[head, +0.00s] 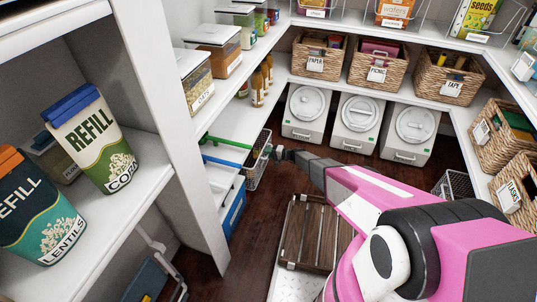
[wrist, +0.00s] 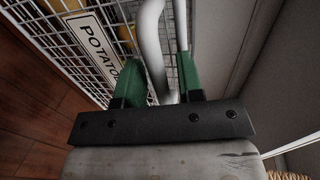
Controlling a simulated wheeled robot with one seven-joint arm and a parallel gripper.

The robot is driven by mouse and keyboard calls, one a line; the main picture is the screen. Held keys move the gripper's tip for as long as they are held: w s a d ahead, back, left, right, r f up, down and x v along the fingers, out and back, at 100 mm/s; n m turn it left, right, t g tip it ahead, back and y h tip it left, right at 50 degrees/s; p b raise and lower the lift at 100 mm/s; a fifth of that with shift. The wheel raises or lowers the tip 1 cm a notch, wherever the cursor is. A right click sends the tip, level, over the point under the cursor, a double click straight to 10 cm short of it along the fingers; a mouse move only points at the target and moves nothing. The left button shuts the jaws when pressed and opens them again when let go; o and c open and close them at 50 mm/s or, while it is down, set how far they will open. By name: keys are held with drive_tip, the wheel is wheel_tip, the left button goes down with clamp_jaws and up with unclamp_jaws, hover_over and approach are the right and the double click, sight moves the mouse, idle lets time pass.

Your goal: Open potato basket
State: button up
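The potato basket is a wire basket (head: 259,165) low at the end of the left shelf run in the head view. In the wrist view its wire front (wrist: 60,50) fills the upper left, with a "POTATO" label (wrist: 98,45) and yellowish contents behind the wires. A pale curved handle (wrist: 152,38) stands out from it. My gripper (head: 270,152) is at the basket front. In the wrist view its green fingers (wrist: 158,72) are apart on either side of the handle, with some gap showing. Full contact is not visible.
Blue-fronted bins (head: 233,207) stand left of the basket under the shelf. White lidded bins (head: 358,122) line the back floor. A wooden crate (head: 312,236) lies on the floor below my arm. Dark wooden floor (head: 262,220) is open in front of the basket.

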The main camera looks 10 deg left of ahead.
clamp_jaws()
drive_tip(key=shift+d, duration=0.1)
drive_tip(key=f+v, duration=0.2)
drive_tip(key=v, duration=1)
drive_tip(key=d+f+v, duration=0.1)
drive_tip(key=f+v, duration=0.2)
drive_tip(key=v, duration=1)
drive_tip(key=shift+w, duration=0.15)
drive_tip(key=shift+o, duration=1.3)
unclamp_jaws()
drive_tip(key=w+v, duration=0.1)
drive_tip(key=v, duration=0.9)
drive_tip(key=shift+s+d, duration=0.45)
drive_tip(key=shift+s, duration=0.05)
